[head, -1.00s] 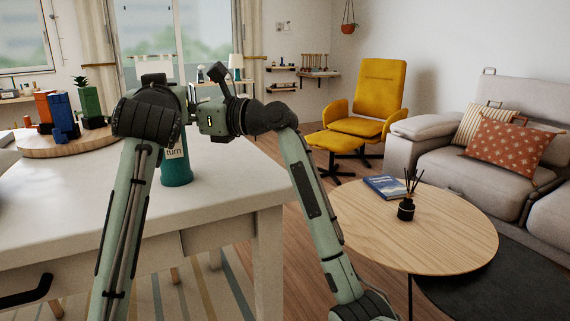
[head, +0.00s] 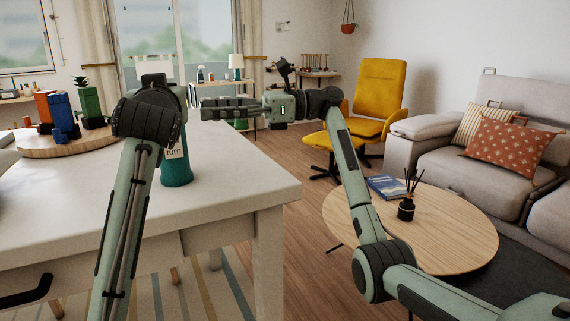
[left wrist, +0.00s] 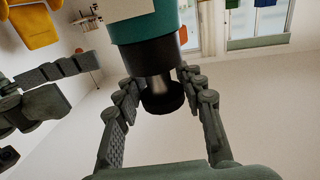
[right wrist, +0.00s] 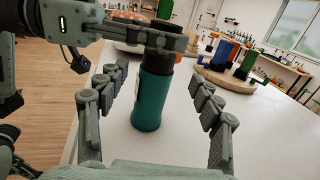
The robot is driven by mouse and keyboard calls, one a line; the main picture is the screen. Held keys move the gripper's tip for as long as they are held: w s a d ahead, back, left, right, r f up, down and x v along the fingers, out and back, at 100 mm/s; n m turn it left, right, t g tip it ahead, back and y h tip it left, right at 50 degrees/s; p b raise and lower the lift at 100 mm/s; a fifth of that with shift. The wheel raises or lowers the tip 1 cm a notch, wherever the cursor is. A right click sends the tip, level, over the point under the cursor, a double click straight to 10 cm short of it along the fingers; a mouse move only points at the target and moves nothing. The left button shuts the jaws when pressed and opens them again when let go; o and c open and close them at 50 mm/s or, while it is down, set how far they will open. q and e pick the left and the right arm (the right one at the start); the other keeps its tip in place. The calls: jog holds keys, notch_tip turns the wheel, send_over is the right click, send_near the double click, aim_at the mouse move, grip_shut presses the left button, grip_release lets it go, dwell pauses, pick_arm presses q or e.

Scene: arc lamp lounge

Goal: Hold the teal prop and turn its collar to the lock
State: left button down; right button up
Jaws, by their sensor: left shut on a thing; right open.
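The teal prop (head: 177,168) stands upright on the white table near its right edge, its label partly hidden by my left arm. In the left wrist view, its teal body (left wrist: 150,24), black collar (left wrist: 152,52), bright neck and black knob (left wrist: 162,97) show. My left gripper (left wrist: 160,82) is shut on the prop's narrow upper part; its fingers also cross the top of the prop in the right wrist view (right wrist: 160,38). My right gripper (head: 207,108) is open and empty, pointing left toward the prop. In the right wrist view the prop (right wrist: 152,102) shows beyond its spread fingers, apart from them.
A round wooden board (head: 33,147) with colored blocks lies at the table's far left. The white table (head: 235,180) is bare around the prop. To the right are a round coffee table (head: 440,235) with a book and diffuser, a yellow chair (head: 380,90) and a sofa.

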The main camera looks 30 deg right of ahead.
jog(key=w+d+f+n+t+h, duration=0.15)
jog(key=d+f+h, duration=0.25)
jog(key=d, duration=0.4)
jog(key=w+d+f+n+t+h, duration=0.1)
jog(key=d+f+t+h, duration=0.15)
jog(key=d, duration=0.55)
notch_tip(320, 180, down, 10)
jog(key=w+d+n+g+h, duration=0.1)
jog(key=h, duration=0.2)
jog(key=shift+w+d+r, duration=0.15)
jog(key=shift+d, duration=0.05)
jog(key=shift+d+y, duration=0.1)
jog(key=shift+y, duration=0.15)
